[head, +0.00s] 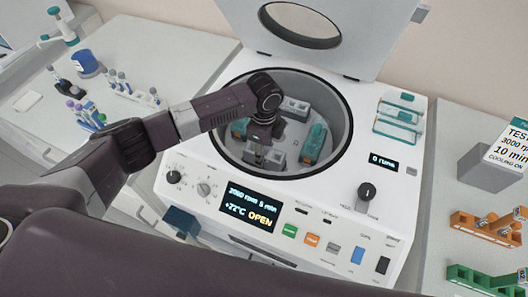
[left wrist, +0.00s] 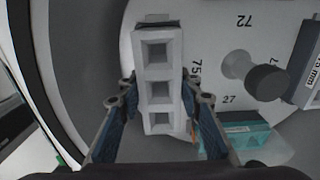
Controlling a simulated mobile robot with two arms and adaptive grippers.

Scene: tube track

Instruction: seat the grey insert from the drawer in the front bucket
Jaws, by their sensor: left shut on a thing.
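My left gripper (head: 262,150) is inside the open round bowl (head: 343,125) of the white centrifuge, low at the front of the rotor. In the left wrist view its two fingers (left wrist: 160,105) are shut on the grey insert (left wrist: 158,68), a pale block with three square holes in a row. The insert lies over the rotor, beside its central knob (left wrist: 268,82). The front bucket is largely hidden by the gripper and insert; I cannot tell whether the insert is inside it or above it. My right gripper is not in view.
Teal inserts (head: 316,140) sit at the bowl's right and left, with a grey one (head: 295,106) at the back. The lid (head: 305,25) stands raised. Tubes and racks (head: 120,88) stand on the left bench; orange (head: 490,225) and green (head: 485,278) racks on the right.

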